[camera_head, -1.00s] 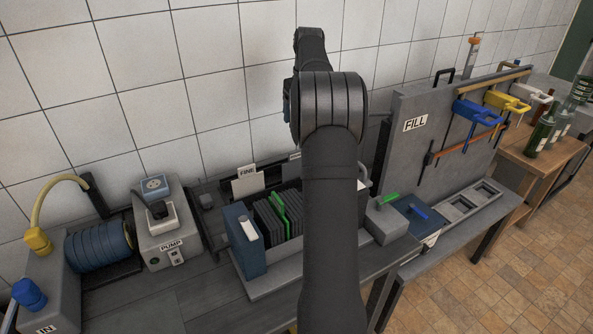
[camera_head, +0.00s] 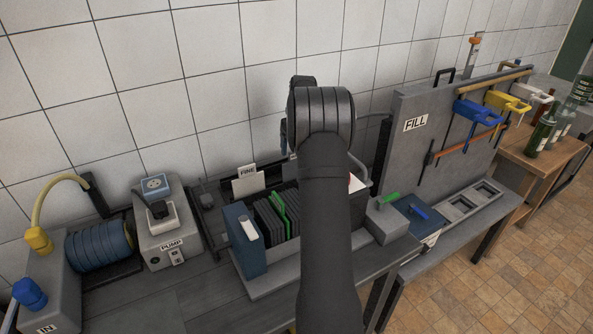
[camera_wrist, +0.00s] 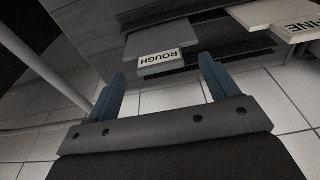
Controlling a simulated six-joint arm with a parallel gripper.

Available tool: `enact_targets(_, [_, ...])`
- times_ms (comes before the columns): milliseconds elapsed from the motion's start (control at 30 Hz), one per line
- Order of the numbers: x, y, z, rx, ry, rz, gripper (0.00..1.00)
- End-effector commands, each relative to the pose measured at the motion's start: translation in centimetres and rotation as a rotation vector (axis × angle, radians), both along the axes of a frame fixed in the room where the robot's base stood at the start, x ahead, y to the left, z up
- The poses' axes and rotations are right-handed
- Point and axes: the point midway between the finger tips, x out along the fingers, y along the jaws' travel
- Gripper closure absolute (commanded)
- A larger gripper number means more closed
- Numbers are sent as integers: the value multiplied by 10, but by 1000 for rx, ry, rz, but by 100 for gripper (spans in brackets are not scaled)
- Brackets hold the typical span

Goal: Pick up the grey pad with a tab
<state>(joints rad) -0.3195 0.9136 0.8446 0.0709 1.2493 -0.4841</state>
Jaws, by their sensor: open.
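In the wrist view, a flat grey pad (camera_wrist: 158,38) has a tab with a white label reading ROUGH (camera_wrist: 160,58). My gripper (camera_wrist: 162,70) has its two blue fingers spread wide and nothing between them. The label lies just beyond the fingertips, roughly centred between them; I cannot tell the exact distance.
A pale pad labelled FINE (camera_wrist: 290,22) lies to the right of the grey pad; it also stands in the head view (camera_head: 248,184). Near it are a blue block (camera_head: 244,242), a rack of dark plates (camera_head: 270,214) and a pump box (camera_head: 163,235). A tiled wall (camera_head: 200,70) rises behind.

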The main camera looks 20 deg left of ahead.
Motion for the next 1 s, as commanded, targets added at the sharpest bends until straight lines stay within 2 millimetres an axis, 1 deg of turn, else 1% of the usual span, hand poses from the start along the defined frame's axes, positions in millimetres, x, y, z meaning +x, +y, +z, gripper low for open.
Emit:
enact_targets(33, [2, 2, -9, -1, 4, 0, 20])
enact_targets(100, [4, 4, -20, -1, 4, 0, 20])
enact_targets(200, [5, 5, -32, -1, 2, 0, 20])
enact_targets(300, [6, 6, -37, 0, 0, 0, 20])
enact_targets(467, [6, 6, -36, 0, 0, 0, 20])
enact_targets(600, [6, 6, -36, 0, 0, 0, 48])
enact_targets(667, [6, 5, -36, 0, 0, 0, 59])
enact_targets(700, [6, 5, -36, 0, 0, 0, 67])
enact_targets(767, [6, 5, -36, 0, 0, 0, 79])
enact_targets(1000, [6, 5, -35, 0, 0, 0, 80])
